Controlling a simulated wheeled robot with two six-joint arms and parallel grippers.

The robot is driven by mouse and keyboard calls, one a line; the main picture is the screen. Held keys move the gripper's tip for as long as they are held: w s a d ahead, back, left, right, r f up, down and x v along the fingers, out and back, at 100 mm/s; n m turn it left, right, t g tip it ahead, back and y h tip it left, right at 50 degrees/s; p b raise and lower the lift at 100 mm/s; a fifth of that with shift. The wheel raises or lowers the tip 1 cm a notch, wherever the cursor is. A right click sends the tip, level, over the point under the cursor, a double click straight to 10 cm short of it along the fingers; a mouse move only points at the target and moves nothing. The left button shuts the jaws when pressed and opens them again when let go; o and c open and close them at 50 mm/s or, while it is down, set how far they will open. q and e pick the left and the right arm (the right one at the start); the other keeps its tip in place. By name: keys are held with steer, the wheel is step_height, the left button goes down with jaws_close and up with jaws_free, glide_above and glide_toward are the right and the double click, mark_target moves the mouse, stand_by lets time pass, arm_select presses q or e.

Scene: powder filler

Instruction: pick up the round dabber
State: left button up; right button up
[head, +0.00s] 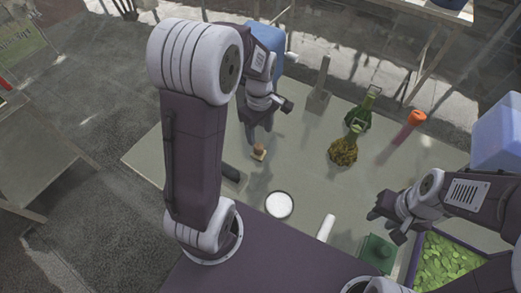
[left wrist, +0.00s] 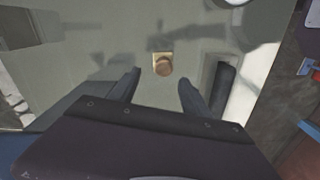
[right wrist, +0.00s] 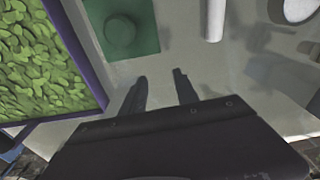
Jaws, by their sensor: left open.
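The round dabber, a small brown round knob on a pale square base (head: 259,151), stands on the grey-green table left of centre. In the left wrist view the dabber (left wrist: 163,66) sits just beyond and between the fingertips, not touching them. My left gripper (head: 260,136) is open and empty, pointing down close above the dabber; its two fingers (left wrist: 160,77) are spread apart. My right gripper (head: 386,223) is over the right part of the table, its fingers (right wrist: 160,75) apart with nothing between them.
A white round dish (head: 279,205), a white cylinder (head: 326,228) and a green block with a round knob (head: 377,252) lie toward the front. A purple-rimmed tray of green leaves (right wrist: 71,32) is at right. A dark block (head: 233,175) lies near the dabber. An orange-topped tube (head: 408,128) stands farther back.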

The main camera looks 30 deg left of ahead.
mark_target(259, 145)
arm_select(q)
step_height(259, 145, down, 4)
steer(key=shift+s+r, duration=0.1)
steer(key=shift+r, duration=0.15)
steer(key=f, duration=0.4)
steer(key=shift+s, duration=0.3)
steer(key=shift+f, duration=0.55)
jaws_close()
steer(key=shift+r, duration=0.15)
steer(key=shift+w+r, duration=0.1)
steer(key=shift+r, duration=0.3)
step_height(259, 145, up, 3)
steer(key=shift+w+a+f, duration=0.1)
steer(key=shift+f, duration=0.05)
steer(key=s+d+r, duration=0.4)
steer(key=d+r, duration=0.3)
steer(key=d, duration=0.4)
steer(key=shift+r, duration=0.15)
steer(key=shift+d, duration=0.1)
